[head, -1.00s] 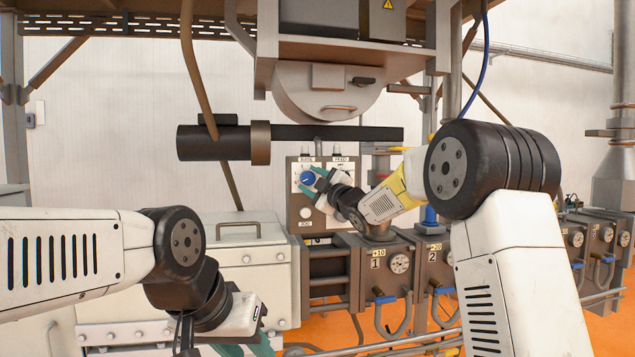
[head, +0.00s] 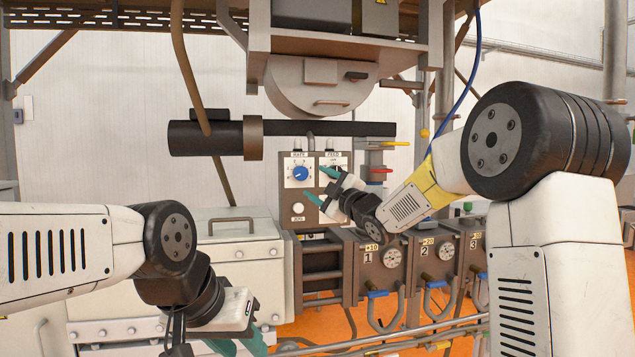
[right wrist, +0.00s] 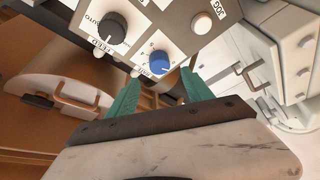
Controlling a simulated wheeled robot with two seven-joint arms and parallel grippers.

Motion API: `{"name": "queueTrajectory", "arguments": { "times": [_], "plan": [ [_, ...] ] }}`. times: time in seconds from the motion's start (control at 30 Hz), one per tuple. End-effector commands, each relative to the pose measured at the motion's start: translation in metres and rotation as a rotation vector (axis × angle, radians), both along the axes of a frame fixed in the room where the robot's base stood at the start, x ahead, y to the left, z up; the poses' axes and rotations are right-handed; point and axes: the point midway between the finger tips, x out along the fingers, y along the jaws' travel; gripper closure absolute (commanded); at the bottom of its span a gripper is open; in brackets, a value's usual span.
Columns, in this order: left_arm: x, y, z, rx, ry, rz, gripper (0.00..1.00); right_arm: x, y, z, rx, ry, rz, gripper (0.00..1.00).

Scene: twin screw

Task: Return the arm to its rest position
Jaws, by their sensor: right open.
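My right gripper (head: 319,185) is open and empty in front of the control panel. Its teal fingers are apart and hold nothing. The blue knob (head: 300,173) on the panel is to the left of the fingers and is fully visible. In the right wrist view, the blue knob (right wrist: 158,63) appears beyond the gap between the two teal fingers, clear of them. My right arm reaches in from the right. My left gripper (head: 240,346) is at the bottom edge, with its teal fingers cut off by the frame.
The grey control panel (head: 298,220) also has a black knob (right wrist: 112,28) and a white button (right wrist: 202,23). Numbered valve boxes (head: 372,272) stand below right. A pale cabinet (head: 235,255) is left of the panel. A dark horizontal cylinder (head: 200,140) runs above the panel.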

Motion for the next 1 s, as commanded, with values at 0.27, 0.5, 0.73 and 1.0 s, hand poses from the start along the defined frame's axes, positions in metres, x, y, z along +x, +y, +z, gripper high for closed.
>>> {"name": "queueTrajectory", "arguments": {
  "times": [0.27, 0.5, 0.73, 1.0],
  "plan": [
    [0.000, 0.000, 0.000, 0.000, 0.000, 0.000, 0.64, -0.001, -0.001, 0.000, 0.000, 0.000, 0.000, 0.41],
    [0.000, 0.000, 0.000, 0.000, 0.000, 0.000, 0.64, -0.015, -0.052, -0.001, 0.065, 0.175, -0.128, 0.41],
    [0.000, 0.000, 0.000, 0.000, 0.000, 0.000, 0.64, -0.104, -0.153, -0.051, 0.284, 0.662, -0.408, 0.41],
    [0.000, 0.000, 0.000, 0.000, 0.000, 0.000, 0.64, -0.272, -0.196, -0.145, 0.548, 1.222, -0.651, 0.41]
  ]
}}
